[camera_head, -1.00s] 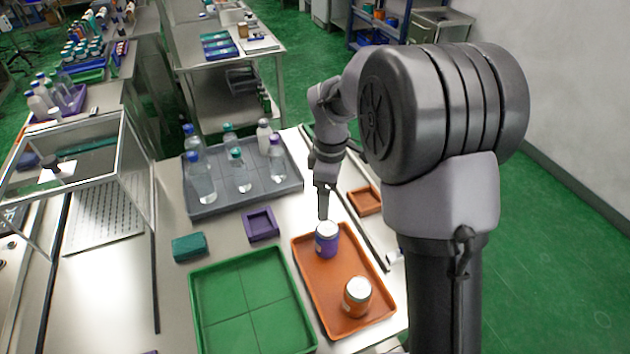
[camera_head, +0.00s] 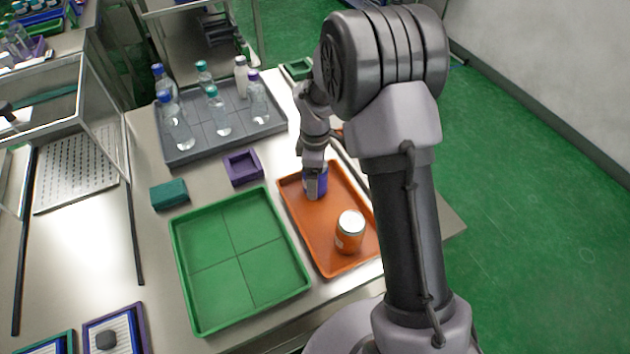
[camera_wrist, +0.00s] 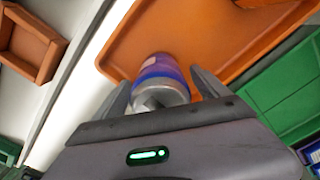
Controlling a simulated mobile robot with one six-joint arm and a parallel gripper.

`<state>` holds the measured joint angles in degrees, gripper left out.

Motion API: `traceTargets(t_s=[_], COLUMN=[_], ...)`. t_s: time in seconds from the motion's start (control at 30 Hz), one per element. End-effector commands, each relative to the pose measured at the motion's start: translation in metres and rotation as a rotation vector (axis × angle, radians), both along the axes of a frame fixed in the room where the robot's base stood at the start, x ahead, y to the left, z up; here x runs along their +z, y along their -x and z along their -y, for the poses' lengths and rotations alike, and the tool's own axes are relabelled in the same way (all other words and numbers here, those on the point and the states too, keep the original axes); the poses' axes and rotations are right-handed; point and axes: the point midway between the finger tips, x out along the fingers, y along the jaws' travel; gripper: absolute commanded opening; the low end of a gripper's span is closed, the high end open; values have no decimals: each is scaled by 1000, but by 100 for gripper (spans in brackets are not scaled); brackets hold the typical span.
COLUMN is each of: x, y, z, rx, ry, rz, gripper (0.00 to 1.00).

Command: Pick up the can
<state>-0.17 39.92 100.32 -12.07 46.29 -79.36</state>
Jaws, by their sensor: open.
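A purple-blue can (camera_head: 318,186) stands at the far left part of the orange tray (camera_head: 330,262). My gripper (camera_head: 313,180) is lowered over it and hides most of it in the head view. In the wrist view the can (camera_wrist: 160,72) sits between the two open fingers of my gripper (camera_wrist: 160,95). Whether the fingers touch it cannot be told. An orange can (camera_head: 349,236) with a white lid stands upright in the near part of the same tray.
A green divided tray (camera_head: 240,252) lies left of the orange tray. A grey tray (camera_head: 184,157) with several bottles stands at the back. A small purple box (camera_head: 243,167) and a teal box (camera_head: 169,195) lie between them.

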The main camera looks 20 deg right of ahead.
Motion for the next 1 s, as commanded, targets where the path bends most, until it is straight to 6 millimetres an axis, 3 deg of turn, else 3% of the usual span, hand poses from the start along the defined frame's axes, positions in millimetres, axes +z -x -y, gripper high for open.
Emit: traceTargets(t_s=[0.1, 0.53, 0.83, 1.0], x=[3, 3, 7, 30], y=[0, 0, -1, -1], z=[0, 0, 0, 0], rx=[0, 0, 0, 1], ry=[0, 0, 0, 0], rz=[1, 1, 2, 3], gripper=[84, 0, 0, 0])
